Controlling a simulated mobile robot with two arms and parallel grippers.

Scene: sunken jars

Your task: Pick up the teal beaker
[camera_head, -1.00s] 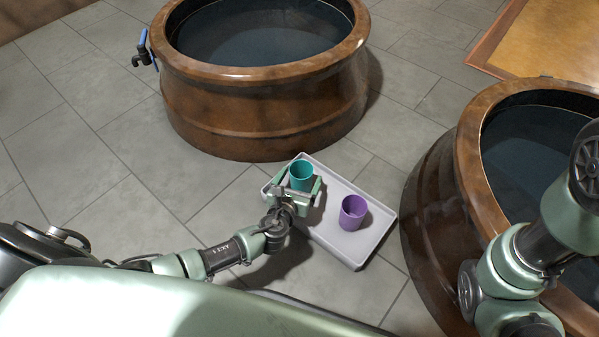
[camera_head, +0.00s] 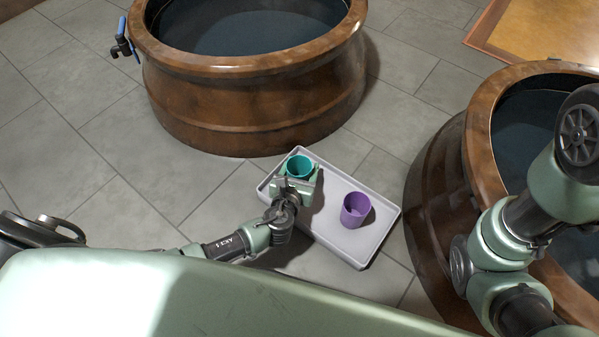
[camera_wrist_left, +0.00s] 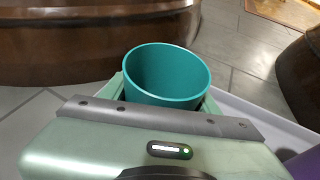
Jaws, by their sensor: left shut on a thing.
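The teal beaker (camera_head: 299,167) is upright at the far left end of the grey tray (camera_head: 345,245). My left gripper (camera_head: 298,176) is shut on it, a finger on either side. I cannot tell whether the beaker's base touches the tray. In the left wrist view the teal beaker (camera_wrist_left: 167,75) shows its open, empty-looking mouth between the fingers; its lower part is hidden behind the gripper body. My right arm comes in at the right edge, but its gripper is out of view.
A purple cup (camera_head: 355,209) stands on the tray, right of the teal beaker. A large copper vat (camera_head: 250,105) of dark liquid, with a blue-handled tap (camera_head: 123,38), stands behind. Another vat (camera_head: 437,190) stands close on the right. Tiled floor at left is clear.

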